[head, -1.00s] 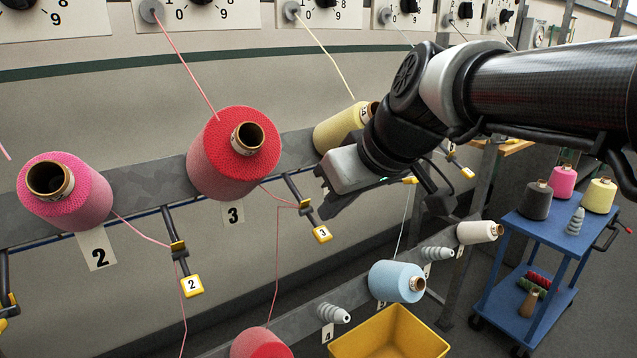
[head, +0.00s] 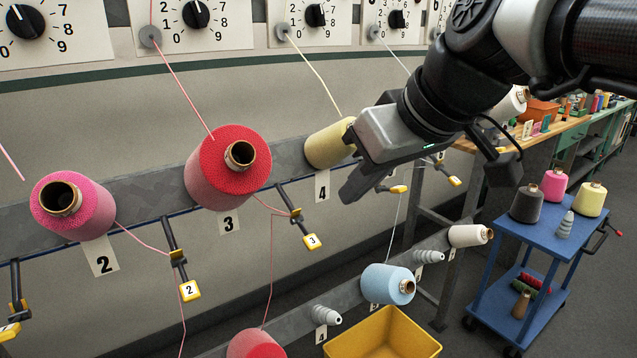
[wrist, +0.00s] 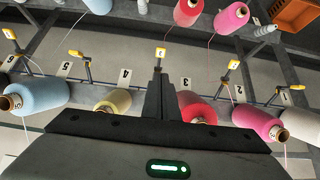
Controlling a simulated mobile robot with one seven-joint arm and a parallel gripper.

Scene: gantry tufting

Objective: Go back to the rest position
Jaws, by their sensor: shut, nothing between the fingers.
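My gripper (head: 362,186) hangs in front of the upper rail in the head view, its fingers shut and empty. In that view it covers part of the pale yellow cone (head: 328,143) above label 4, and I cannot tell the gap between them. In the wrist view the shut fingers (wrist: 161,98) point out over the rails. The red cone (head: 228,165) above label 3 and the pink cone (head: 72,206) above label 2 sit on the rail to the left, threads running from them.
A yellow bin (head: 383,335) stands below the lower rail, near a light blue cone (head: 388,284). A blue trolley (head: 545,240) with cones stands at the right. Numbered yellow tags (head: 190,290) hang from arms along the rail. Open floor lies between rail and trolley.

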